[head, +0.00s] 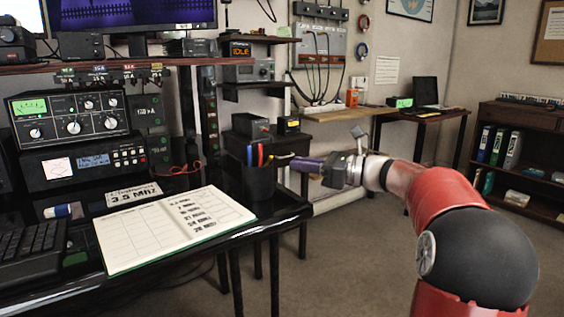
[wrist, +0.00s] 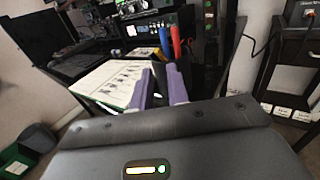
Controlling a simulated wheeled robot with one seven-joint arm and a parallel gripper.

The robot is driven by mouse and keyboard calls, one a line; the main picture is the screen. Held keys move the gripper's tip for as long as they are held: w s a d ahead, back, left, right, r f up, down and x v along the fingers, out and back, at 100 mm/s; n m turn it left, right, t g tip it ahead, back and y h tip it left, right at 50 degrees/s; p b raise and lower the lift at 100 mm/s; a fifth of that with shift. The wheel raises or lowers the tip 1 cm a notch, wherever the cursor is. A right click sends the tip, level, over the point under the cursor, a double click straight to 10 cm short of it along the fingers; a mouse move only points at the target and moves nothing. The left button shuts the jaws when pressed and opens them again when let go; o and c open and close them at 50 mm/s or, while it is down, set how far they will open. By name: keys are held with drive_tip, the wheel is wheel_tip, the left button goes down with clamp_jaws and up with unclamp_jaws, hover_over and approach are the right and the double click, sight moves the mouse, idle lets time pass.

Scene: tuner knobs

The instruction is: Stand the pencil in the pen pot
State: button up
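The pen pot (head: 259,182) is a dark cup at the right end of the black desk. Red and blue pens stand in it, and the blue pen (wrist: 175,47) and red pen (wrist: 163,42) also show in the wrist view. A thin yellowish item (head: 284,156) shows at the pot's rim, close to my fingertips; I cannot tell whether it is the pencil. My gripper (head: 298,163), with purple fingers, is just right of the pot at about rim height. In the wrist view its fingers (wrist: 158,77) are apart, with nothing clearly held between them.
An open notebook (head: 165,225) lies on the desk left of the pot. A keyboard (head: 30,248) and radio sets (head: 72,115) are farther left. A dark cabinet (head: 270,138) with small boxes stands behind the pot. The floor (head: 345,260) right of the desk is clear.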

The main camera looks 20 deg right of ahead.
drive_tip(key=s+a+f+n+g+h, duration=0.6)
drive_tip(key=s+a+f+n, duration=0.4)
drive_tip(key=s+a, duration=0.35)
drive_tip(key=s+d+f+n+h, duration=0.2)
drive_tip(key=s+f+n+h, duration=0.2)
drive_tip(key=s+n, duration=0.3)
drive_tip(key=s+d+f+n+h, duration=0.2)
drive_tip(key=s+f+n+h, duration=0.2)
drive_tip(key=s+n, duration=0.4)
drive_tip(key=s+f, duration=0.1)
drive_tip(key=s, duration=0.2)
drive_tip(key=shift+s+d+f+t, duration=0.25)
drive_tip(key=shift+s+f+t, duration=0.1)
drive_tip(key=shift+t, duration=0.05)
drive_tip(key=shift+r+p, duration=0.85)
drive_tip(key=shift+p, duration=0.05)
